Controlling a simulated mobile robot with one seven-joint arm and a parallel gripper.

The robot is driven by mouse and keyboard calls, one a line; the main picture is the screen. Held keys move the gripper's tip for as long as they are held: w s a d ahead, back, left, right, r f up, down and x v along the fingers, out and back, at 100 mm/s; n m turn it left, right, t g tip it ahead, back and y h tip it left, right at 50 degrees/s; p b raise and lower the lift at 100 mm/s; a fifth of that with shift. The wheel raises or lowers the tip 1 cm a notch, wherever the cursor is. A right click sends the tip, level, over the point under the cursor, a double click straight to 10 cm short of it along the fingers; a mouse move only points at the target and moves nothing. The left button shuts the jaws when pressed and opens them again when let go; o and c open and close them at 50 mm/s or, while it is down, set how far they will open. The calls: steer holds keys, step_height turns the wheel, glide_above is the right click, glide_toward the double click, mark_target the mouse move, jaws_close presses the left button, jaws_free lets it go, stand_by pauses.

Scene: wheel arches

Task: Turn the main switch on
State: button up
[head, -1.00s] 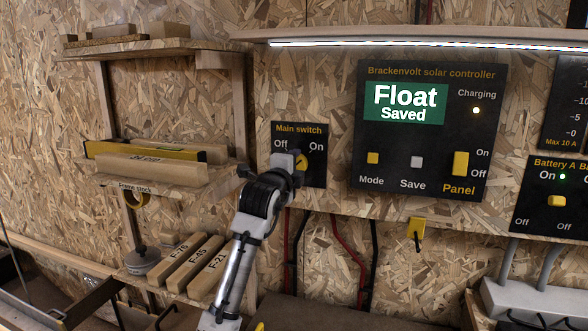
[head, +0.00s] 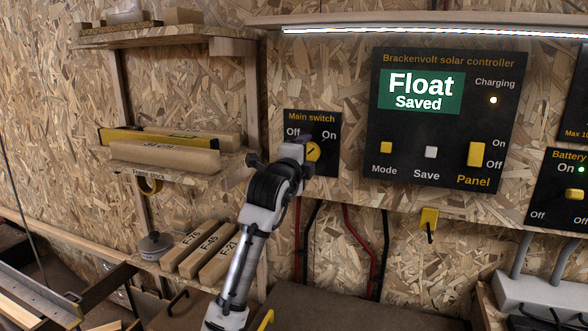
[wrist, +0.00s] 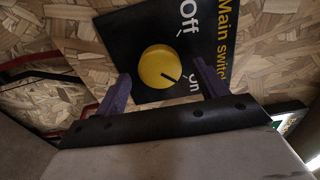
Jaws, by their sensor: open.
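The main switch is a round yellow knob (head: 313,152) on a black panel (head: 325,166) marked Off at left and On at right. In the wrist view the knob (wrist: 157,64) shows whole, and its black pointer line points toward the On label. My gripper (wrist: 162,74) is open, with one dark purple finger on each side of the knob in that view. I cannot tell whether either finger touches it. In the head view my gripper (head: 302,149) is at the panel and covers the knob's left part.
The solar controller panel (head: 447,118), its screen reading Float Saved, is right of the switch. A yellow hook (head: 429,219) hangs below it. Shelves with wooden blocks (head: 165,157) stand at left. Red and black cables (head: 362,245) run down below the switch.

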steer(key=b+v, duration=0.1)
steer(key=v, duration=1.1)
steer(key=shift+b, duration=0.4)
